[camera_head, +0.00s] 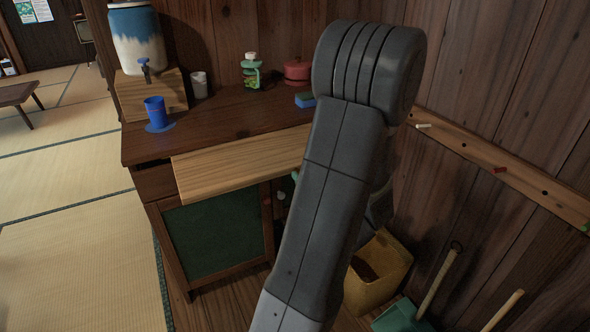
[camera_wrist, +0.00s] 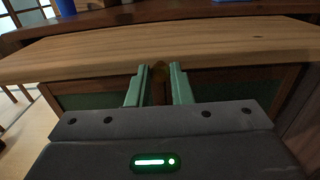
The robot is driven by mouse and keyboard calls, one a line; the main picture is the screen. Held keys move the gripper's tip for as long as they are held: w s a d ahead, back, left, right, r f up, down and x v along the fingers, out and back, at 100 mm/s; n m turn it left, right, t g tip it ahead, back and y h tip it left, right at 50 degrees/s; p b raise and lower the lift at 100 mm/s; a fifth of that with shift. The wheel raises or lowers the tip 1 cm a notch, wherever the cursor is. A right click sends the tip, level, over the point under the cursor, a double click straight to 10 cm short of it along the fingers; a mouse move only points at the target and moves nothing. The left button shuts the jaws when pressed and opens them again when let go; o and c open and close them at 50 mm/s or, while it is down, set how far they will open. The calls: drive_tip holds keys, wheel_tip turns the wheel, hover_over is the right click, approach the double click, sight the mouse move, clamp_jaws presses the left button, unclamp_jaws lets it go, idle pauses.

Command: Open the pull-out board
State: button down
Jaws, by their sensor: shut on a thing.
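The pull-out board (camera_head: 240,163) is a pale wooden slab that juts out from under the dark counter top of a cabinet. Its right end is hidden behind my arm in the head view. In the wrist view the board (camera_wrist: 190,42) spans the picture, its front edge just beyond my fingers. My gripper (camera_wrist: 159,75) has its two green fingers on either side of a small brown knob (camera_wrist: 159,90) at the board's front edge, and is shut on it. In the head view only a bit of green finger shows beside my arm.
The dark counter top (camera_head: 215,128) carries a blue cup (camera_head: 156,108), a water dispenser (camera_head: 137,40), a white cup (camera_head: 199,85) and a red pot (camera_head: 298,71). A green-panelled door (camera_head: 213,238) is below the board. A yellow bin (camera_head: 378,272) and dustpan (camera_head: 400,317) stand right.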

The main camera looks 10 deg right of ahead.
drive_tip(key=shift+s+d, duration=0.2)
drive_tip(key=shift+s, duration=0.35)
drive_tip(key=c, duration=1.3)
unclamp_jaws()
drive_tip(key=p+v, duration=0.1)
drive_tip(key=v, duration=1.2)
drive_tip(key=shift+s+d+p, duration=0.15)
drive_tip(key=shift+s+p, duration=0.15)
drive_tip(key=shift+s, duration=0.05)
drive_tip(key=b+x, duration=0.1)
drive_tip(key=x, duration=1.3)
drive_tip(key=shift+s+b, duration=0.1)
drive_tip(key=shift+b, duration=0.25)
